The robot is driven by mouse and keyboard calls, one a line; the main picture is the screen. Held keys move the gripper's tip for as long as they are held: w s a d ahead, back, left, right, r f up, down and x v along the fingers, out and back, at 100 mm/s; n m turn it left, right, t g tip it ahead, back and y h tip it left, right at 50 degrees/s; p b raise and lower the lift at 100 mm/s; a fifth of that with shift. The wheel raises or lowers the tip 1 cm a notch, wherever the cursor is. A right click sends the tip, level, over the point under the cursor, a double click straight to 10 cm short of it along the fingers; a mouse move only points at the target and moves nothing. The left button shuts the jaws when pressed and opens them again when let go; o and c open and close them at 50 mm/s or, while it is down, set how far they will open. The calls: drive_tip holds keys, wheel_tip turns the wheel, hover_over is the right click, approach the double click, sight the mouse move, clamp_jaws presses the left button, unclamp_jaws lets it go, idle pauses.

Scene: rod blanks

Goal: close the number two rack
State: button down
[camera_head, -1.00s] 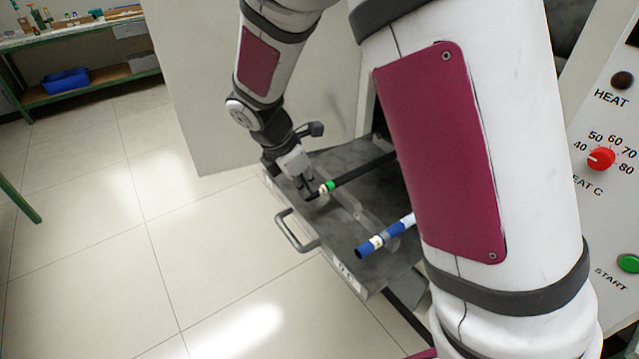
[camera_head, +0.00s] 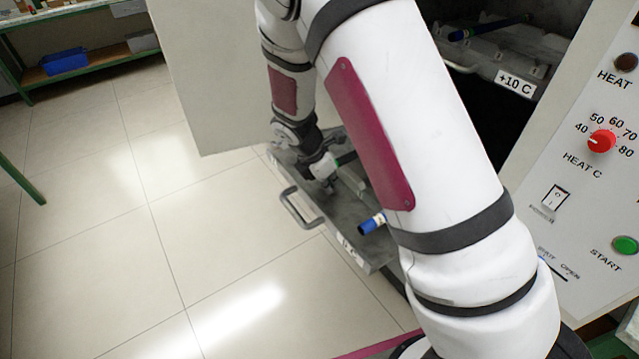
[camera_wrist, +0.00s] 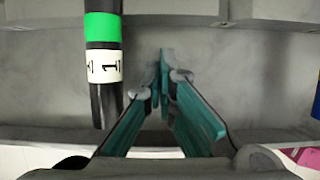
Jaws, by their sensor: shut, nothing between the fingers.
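A grey rack (camera_head: 372,250) is pulled out of the cabinet low down, with a bar handle (camera_head: 299,209) on its front. The label on its front edge is too small to read fully. My gripper (camera_head: 328,182) is over the front part of this rack, behind the handle. In the wrist view the teal fingers (camera_wrist: 165,85) come together at their tips with nothing between them. A black rod (camera_wrist: 104,70) with a green band and a white band marked 1 lies just left of the fingers. A blue-ended rod (camera_head: 371,223) lies farther right on the rack. My arm hides the rack's rear.
An upper rack (camera_head: 480,55) labelled +10 C sits inside the cabinet and holds a dark blue rod (camera_head: 490,28). A pale door panel (camera_head: 205,75) stands open behind the lower rack. A control panel (camera_head: 590,170) is at right.

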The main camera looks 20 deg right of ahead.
drive_tip(key=shift+w+d, duration=0.15)
drive_tip(key=shift+d, duration=0.3)
drive_tip(key=shift+d, duration=0.1)
drive_tip(key=w+d+b, duration=0.1)
drive_tip(key=w+d, duration=0.2)
drive_tip(key=d, duration=0.7)
drive_tip(key=w+d+b, duration=0.2)
drive_tip(key=w+d, duration=0.1)
drive_tip(key=d, duration=0.7)
drive_tip(key=w+d+b, duration=0.1)
drive_tip(key=w+d, duration=0.3)
drive_tip(key=d, duration=0.7)
drive_tip(key=shift+b, duration=0.35)
